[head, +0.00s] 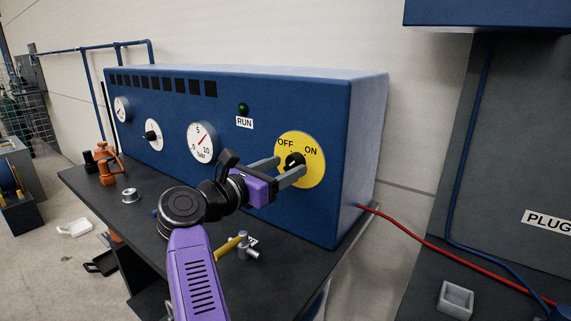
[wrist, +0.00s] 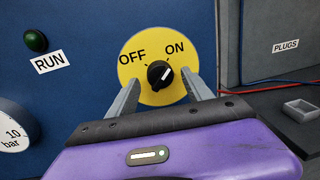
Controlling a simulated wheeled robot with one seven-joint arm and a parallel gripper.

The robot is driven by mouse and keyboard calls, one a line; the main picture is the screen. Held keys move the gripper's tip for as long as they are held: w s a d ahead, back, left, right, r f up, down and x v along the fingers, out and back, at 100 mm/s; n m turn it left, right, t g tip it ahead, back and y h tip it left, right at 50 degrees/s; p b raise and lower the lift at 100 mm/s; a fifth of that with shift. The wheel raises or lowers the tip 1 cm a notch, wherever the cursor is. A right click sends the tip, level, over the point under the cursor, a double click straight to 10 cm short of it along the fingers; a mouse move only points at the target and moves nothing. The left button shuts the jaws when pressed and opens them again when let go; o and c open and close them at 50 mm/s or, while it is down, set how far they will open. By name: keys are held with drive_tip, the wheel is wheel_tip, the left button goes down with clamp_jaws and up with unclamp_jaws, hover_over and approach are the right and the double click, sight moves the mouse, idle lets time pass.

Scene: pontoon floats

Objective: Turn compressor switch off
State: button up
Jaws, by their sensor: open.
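The compressor switch is a black rotary knob (head: 295,160) on a round yellow plate (head: 316,168) marked OFF at left and ON at right. In the wrist view the knob (wrist: 158,75) has a white mark that points up and right, toward ON. My gripper (head: 290,165) is open in front of the plate, its two grey fingers on either side of the knob. In the wrist view the fingers of my gripper (wrist: 160,83) stand left and right of the knob with gaps, apart from it. Finger depth relative to the knob is hard to tell.
The blue compressor panel (head: 260,90) stands on a dark bench (head: 85,180). A green RUN lamp (head: 243,109) and a bar gauge (head: 202,143) are left of the switch. A red hose (head: 430,246) runs off right.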

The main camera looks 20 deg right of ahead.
drive_tip(key=shift+w+d, duration=0.25)
drive_tip(key=shift+d, duration=0.15)
drive_tip(key=shift+c, duration=0.5)
clamp_jaws()
